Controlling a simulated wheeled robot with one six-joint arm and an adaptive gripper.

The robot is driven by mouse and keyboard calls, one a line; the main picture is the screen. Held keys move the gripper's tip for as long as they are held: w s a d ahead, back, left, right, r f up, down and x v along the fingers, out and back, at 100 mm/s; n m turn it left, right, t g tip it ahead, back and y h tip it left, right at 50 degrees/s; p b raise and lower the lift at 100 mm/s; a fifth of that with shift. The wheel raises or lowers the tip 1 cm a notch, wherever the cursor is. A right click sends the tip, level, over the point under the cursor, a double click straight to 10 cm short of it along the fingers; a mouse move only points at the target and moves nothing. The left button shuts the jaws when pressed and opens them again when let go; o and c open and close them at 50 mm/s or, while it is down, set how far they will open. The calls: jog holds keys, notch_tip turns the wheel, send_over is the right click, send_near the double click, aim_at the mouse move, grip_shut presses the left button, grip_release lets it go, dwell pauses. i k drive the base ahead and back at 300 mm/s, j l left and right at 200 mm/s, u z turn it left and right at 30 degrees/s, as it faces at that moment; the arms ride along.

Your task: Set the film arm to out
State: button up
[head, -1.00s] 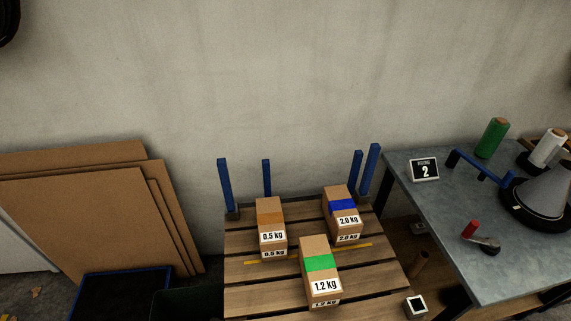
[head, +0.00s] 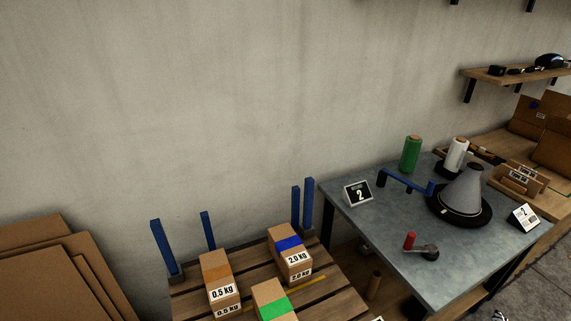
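A blue bar (head: 407,182), which may be the film arm, lies level above the grey table (head: 375,225), between the number 2 sign and the grey cone (head: 462,190) on its round black base. A small metal lever with a red handle (head: 409,240) sits near the table's front left; I cannot tell which of the two is the film arm. A green film roll (head: 411,154) and a white roll (head: 456,154) stand upright behind the blue bar. My gripper is not in view.
A wooden pallet (head: 345,301) with blue posts holds boxes marked 0.5 kg (head: 217,272) and 2.0 kg (head: 288,247), plus a green-banded box (head: 272,298). Cardboard sheets (head: 45,285) lean at the left. A wall shelf (head: 515,75) and wooden bench (head: 500,155) are at the right.

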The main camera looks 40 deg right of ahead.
aim_at(428, 192)
jog(key=z, duration=1.3)
